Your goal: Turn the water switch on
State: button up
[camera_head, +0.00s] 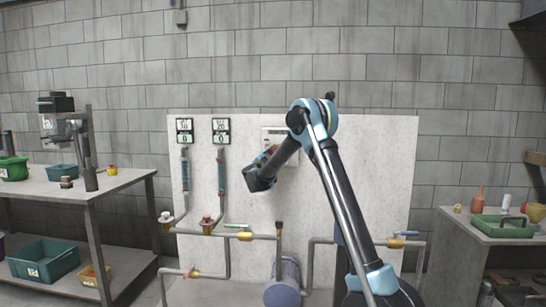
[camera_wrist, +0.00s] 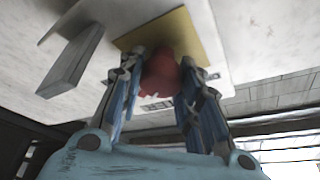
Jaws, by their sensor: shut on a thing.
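A red knob (camera_wrist: 161,75) sits on a yellow plate (camera_wrist: 190,35) in the wrist view. My gripper (camera_wrist: 160,62) has one blue-and-black finger on each side of the knob and is shut on it. The knob's markings and turn angle are hard to read. In the head view, a pale switch box (camera_head: 280,133) is mounted on the white panel, partly hidden behind my arm.
The white panel (camera_head: 385,170) carries pipes, valves and two gauges (camera_head: 221,131) left of my arm. A grey box-like part (camera_wrist: 72,62) juts out beside the knob. A workbench (camera_head: 120,180) stands at left and another table (camera_head: 470,230) at right.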

jog(key=m+g, duration=0.1)
jog(key=m, duration=0.1)
jog(key=m+h, duration=0.1)
jog(key=m, duration=0.2)
jog(key=shift+d+g, duration=0.2)
jog(key=shift+g, duration=0.2)
jog(key=shift+d+f+m+g, duration=0.1)
jog(key=shift+m+g, duration=0.4)
jog(key=shift+m, duration=0.9)
jog(key=o, duration=1)
jog(key=shift+o, duration=0.2)
jog(key=shift+s, duration=0.1)
jog(key=v, duration=1.1)
jog(key=shift+s+a, duration=0.3)
jog(key=shift+a, duration=0.05)
